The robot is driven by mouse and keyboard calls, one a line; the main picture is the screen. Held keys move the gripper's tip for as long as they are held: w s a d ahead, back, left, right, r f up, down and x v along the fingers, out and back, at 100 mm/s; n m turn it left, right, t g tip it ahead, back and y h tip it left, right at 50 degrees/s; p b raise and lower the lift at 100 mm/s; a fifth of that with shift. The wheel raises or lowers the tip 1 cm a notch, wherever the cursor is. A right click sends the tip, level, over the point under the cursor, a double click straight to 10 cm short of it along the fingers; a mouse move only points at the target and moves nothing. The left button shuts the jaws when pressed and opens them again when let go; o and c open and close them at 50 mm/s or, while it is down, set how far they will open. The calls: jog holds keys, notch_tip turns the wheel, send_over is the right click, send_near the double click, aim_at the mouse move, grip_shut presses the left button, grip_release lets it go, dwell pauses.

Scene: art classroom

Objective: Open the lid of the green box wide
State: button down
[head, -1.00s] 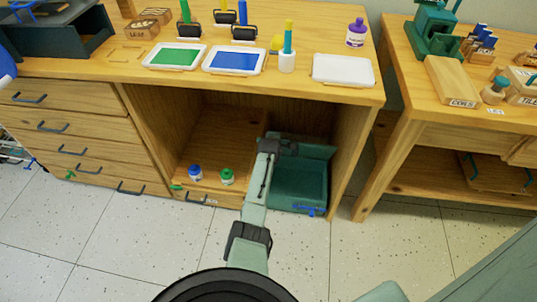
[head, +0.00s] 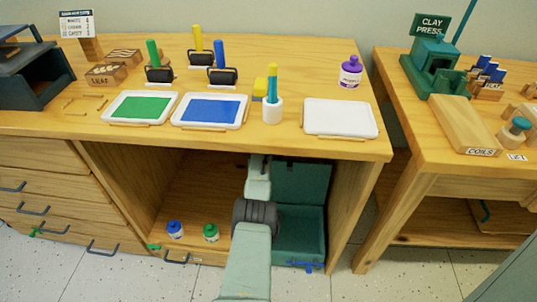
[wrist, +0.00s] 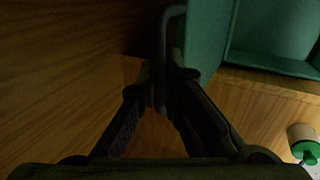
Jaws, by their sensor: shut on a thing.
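The green box (head: 299,235) stands in the open bay under the workbench, at its right side. Its lid (head: 301,182) is raised and stands up behind the open box. A blue latch (head: 305,266) shows at the box's front. In the wrist view my gripper (wrist: 162,92) is shut on a dark curved handle (wrist: 170,14), beside a green panel (wrist: 208,35). I cannot tell surely whether that panel is lid or box wall. In the head view my arm hides the lid's left edge, and my gripper is mostly hidden under the bench top.
The bench top (head: 330,148) hangs over the bay, and its right side wall (head: 350,205) is close to the box. A blue-capped bottle (head: 175,230) and a green-capped bottle (head: 210,233) stand left of my arm. Paint trays (head: 209,111) and rollers stand on top.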

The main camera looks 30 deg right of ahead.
jog(key=shift+w+f, duration=0.15)
jog(key=shift+w, duration=0.05)
dwell(0.3)
jog(key=c, duration=1.7)
grip_release()
jog(key=shift+s, duration=0.1)
jog(key=shift+w+v, duration=0.2)
jog(key=shift+v, duration=3.6)
jog(key=shift+d, duration=0.1)
jog(key=shift+s, duration=0.1)
